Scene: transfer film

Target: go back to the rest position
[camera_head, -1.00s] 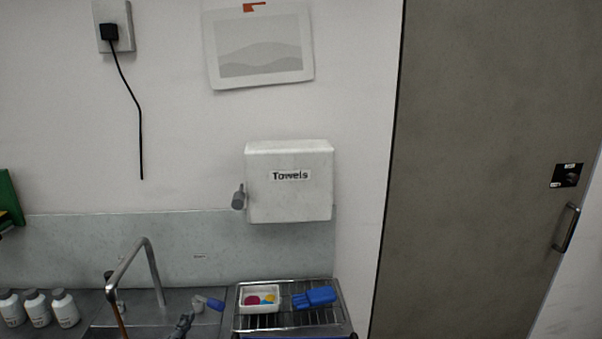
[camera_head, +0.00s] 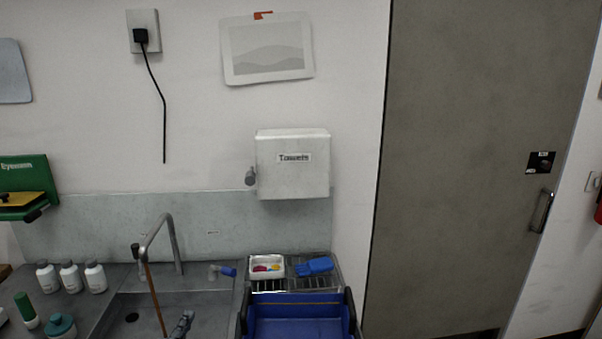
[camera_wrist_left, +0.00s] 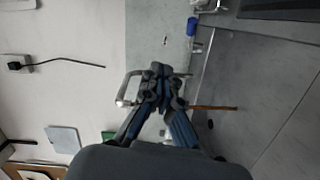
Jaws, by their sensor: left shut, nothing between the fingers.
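My left gripper (camera_head: 182,325) shows at the bottom edge of the head view, in front of the sink. In the left wrist view its two fingers (camera_wrist_left: 158,78) meet at the tips, shut with nothing between them. It appears clear of the tap (camera_head: 160,240) and the counter. My right gripper is in neither view.
A wire rack (camera_head: 290,286) holds a white tray (camera_head: 254,270) and a blue item (camera_head: 315,266). A blue bin (camera_head: 298,326) stands in front. White bottles (camera_head: 95,277) are left of the sink (camera_head: 205,301). A towel box (camera_head: 292,181) hangs above; a grey door (camera_head: 460,150) is right.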

